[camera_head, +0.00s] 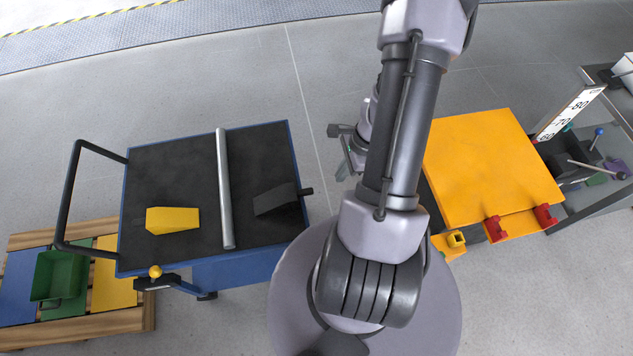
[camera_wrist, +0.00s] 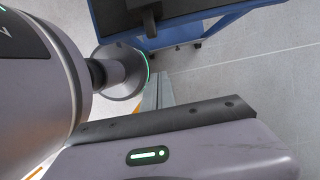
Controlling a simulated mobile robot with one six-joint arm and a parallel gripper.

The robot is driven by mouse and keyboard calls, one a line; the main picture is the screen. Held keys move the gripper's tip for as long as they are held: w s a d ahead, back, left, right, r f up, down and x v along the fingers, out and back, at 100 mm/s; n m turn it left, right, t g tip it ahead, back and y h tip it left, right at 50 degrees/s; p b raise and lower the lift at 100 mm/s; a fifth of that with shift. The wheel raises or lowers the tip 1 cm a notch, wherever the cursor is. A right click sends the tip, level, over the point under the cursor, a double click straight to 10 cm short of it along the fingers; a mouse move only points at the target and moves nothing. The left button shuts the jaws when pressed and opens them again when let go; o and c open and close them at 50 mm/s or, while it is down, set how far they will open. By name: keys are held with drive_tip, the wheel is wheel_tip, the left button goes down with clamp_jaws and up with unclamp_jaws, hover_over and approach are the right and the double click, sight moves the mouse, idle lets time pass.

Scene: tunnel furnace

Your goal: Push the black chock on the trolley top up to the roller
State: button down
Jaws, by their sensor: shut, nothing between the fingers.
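The black chock (camera_head: 275,200) lies on the dark top of the blue trolley (camera_head: 150,160), to the right of the roller (camera_head: 225,190). A gap of bare top shows between chock and roller. The roller is a long grey metal bar lying across the top. My gripper (camera_head: 344,166) is shut and empty, out to the right of the trolley and apart from the chock. My arm hides part of it.
A yellow wedge (camera_head: 172,220) lies left of the roller. The trolley has a black push handle (camera_head: 72,195) at left. A pallet with a green bin (camera_head: 58,275) stands lower left. An orange-topped stand (camera_head: 490,165) is at right. Open floor lies between trolley and stand.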

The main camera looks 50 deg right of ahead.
drive_tip(key=w+a+f+b, duration=0.3)
drive_tip(key=a+f+b, duration=0.1)
drive_tip(key=a+f, duration=0.1)
drive_tip(key=shift+w+f+b, duration=0.2)
drive_tip(key=shift+f+b, duration=0.1)
drive_tip(key=shift+f, duration=0.5)
